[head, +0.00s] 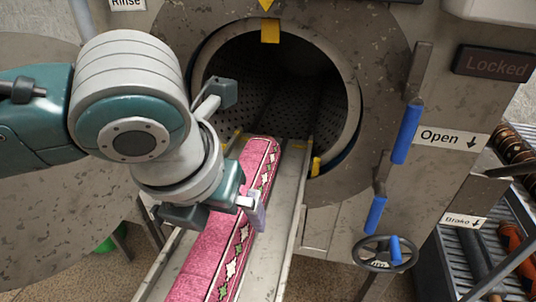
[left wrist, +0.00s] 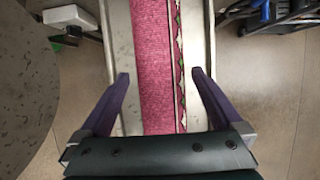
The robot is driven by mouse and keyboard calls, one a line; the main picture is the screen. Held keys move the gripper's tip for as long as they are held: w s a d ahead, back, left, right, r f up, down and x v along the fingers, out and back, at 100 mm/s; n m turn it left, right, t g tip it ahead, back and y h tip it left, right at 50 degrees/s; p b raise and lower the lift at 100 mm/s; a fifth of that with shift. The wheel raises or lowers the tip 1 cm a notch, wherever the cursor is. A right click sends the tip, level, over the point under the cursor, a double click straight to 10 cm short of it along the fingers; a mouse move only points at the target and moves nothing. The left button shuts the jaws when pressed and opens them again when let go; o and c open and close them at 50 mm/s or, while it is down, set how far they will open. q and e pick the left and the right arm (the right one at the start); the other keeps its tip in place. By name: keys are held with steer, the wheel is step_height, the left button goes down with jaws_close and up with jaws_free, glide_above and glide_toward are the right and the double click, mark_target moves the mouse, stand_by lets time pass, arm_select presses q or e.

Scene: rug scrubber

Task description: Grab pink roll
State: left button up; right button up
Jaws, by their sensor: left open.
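The pink roll (head: 207,255) is a long rolled rug with a pale, diamond-patterned stripe. It lies lengthwise on a grey metal tray (head: 270,262), its far end at the round machine opening. My left gripper (head: 228,212) is above the roll. One purple finger shows in the head view; the other is hidden behind the gripper's body. In the left wrist view the two purple fingers of the open gripper (left wrist: 160,75) stand on either side of the pink roll (left wrist: 153,50), with gaps showing between them and it. My right gripper is not in view.
The machine's dark drum opening (head: 290,85) is behind the tray. Blue-handled levers (head: 407,132) and a small black wheel (head: 385,253) are to the right. A rack with rolls (head: 510,150) stands at the far right. A round metal door (head: 45,235) is at the left.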

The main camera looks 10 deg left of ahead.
mark_target(233, 218)
arm_select(q)
steer(key=x, duration=0.2)
steer(key=b+x, duration=0.1)
steer(key=x, duration=0.1)
steer(key=shift+w+f, duration=0.25)
steer(key=shift+w, duration=0.15)
steer(key=shift+r, duration=0.15)
jaws_close()
stand_by(0.3)
